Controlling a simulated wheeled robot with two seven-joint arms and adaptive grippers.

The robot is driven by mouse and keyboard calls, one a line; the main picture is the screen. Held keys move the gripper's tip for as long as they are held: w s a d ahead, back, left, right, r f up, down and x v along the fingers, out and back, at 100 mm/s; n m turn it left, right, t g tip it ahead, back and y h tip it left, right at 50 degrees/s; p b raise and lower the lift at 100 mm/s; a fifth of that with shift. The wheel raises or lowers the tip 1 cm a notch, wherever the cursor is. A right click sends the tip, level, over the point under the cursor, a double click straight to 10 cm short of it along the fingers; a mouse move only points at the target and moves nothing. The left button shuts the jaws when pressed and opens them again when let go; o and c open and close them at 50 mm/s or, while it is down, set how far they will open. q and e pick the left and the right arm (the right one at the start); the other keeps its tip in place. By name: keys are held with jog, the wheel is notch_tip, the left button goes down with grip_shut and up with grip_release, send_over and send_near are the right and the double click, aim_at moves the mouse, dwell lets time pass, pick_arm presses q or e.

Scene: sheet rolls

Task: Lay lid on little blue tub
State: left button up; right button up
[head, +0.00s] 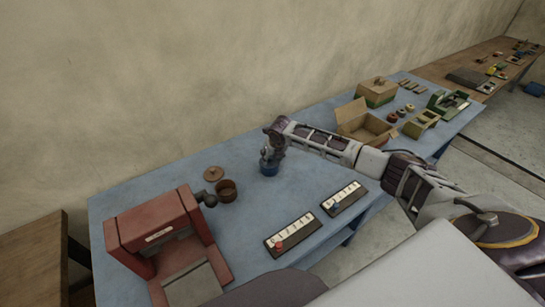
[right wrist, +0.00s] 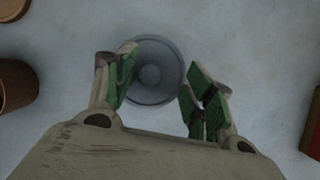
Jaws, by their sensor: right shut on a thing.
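The little blue tub (head: 269,170) stands on the blue table, directly below my right gripper (head: 270,153) in the head view. In the right wrist view, a round grey-blue lid with a central knob (right wrist: 150,74) lies between the fingers of my right gripper (right wrist: 158,90), which is shut on it. The gripper hides the lid and the tub's top in the head view, so I cannot tell whether the lid touches the rim. My left gripper is not in view.
A brown tub (head: 227,192) stands left of the blue tub, with a brown lid (head: 213,174) behind it. A red machine (head: 155,232) stands at the near left. Two dark label boards (head: 291,234) lie in front. An open cardboard box (head: 366,123) is to the right.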

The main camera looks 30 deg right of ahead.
jog(key=shift+s+f, duration=0.2)
grip_shut()
jog(key=shift+f, duration=0.1)
jog(key=shift+o, duration=2.2)
grip_release()
jog(key=shift+s+f, duration=0.1)
jog(key=shift+f, duration=0.1)
jog(key=o, duration=0.7)
jog(key=shift+r, duration=0.15)
jog(key=shift+c, duration=0.2)
jog(key=shift+r, duration=0.3)
jog(key=shift+w+r+p, duration=0.2)
jog(key=shift+r+p, duration=2.1)
jog(key=shift+p, duration=0.2)
jog(key=shift+r+p, duration=0.4)
jog(key=shift+r, duration=0.7)
